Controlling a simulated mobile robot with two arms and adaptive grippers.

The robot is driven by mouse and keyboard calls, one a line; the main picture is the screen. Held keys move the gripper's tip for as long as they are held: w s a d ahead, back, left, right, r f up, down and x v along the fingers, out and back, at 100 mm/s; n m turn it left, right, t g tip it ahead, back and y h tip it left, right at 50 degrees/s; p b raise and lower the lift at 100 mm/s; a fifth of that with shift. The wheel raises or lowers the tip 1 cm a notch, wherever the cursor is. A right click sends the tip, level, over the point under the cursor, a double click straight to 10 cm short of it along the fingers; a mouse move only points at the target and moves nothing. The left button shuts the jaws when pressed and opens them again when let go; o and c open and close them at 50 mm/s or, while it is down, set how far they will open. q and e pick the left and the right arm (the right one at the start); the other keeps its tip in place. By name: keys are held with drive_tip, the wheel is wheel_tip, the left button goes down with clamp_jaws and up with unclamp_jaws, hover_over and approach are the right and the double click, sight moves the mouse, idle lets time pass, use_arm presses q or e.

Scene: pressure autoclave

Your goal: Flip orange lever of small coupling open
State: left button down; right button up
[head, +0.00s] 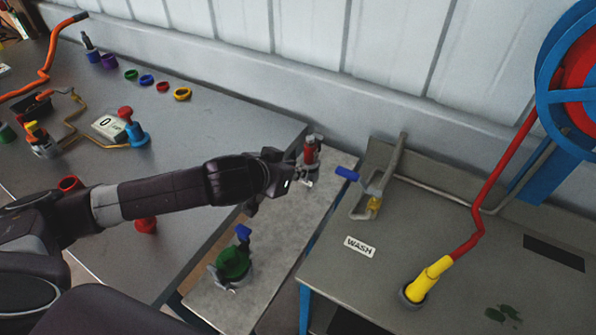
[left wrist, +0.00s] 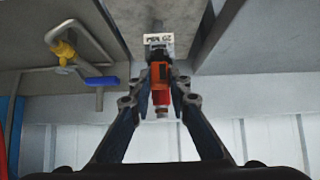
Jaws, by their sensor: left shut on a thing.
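The small coupling stands at the far end of the narrow grey bench. In the head view its red body (head: 312,152) rises just beyond my left gripper (head: 288,177). In the left wrist view the red part (left wrist: 161,98) and the orange lever (left wrist: 159,80) lie between the two fingers of my left gripper (left wrist: 161,88), in front of a small white label (left wrist: 158,39). The fingers are shut on the orange part. In the head view the gripper hides the lever. My right gripper is not in view.
A green coupling with a blue handle (head: 234,262) stands on the near part of the narrow bench (head: 205,295). A bent pipe with a blue handle (head: 347,174) is close on the right, by the WASH label (head: 360,247). A white panelled wall (head: 300,30) stands behind.

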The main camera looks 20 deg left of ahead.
use_arm(q)
drive_tip(key=shift+s+a+f+t+b, duration=0.1)
drive_tip(key=shift+s+f+t+b, duration=0.3)
drive_tip(key=shift+t+b, duration=0.5)
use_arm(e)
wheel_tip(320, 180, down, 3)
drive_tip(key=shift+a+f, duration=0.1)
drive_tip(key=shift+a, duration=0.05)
use_arm(q)
drive_tip(key=shift+r, duration=0.15)
drive_tip(key=c, duration=1.8)
unclamp_jaws()
wheel_tip(320, 180, up, 10)
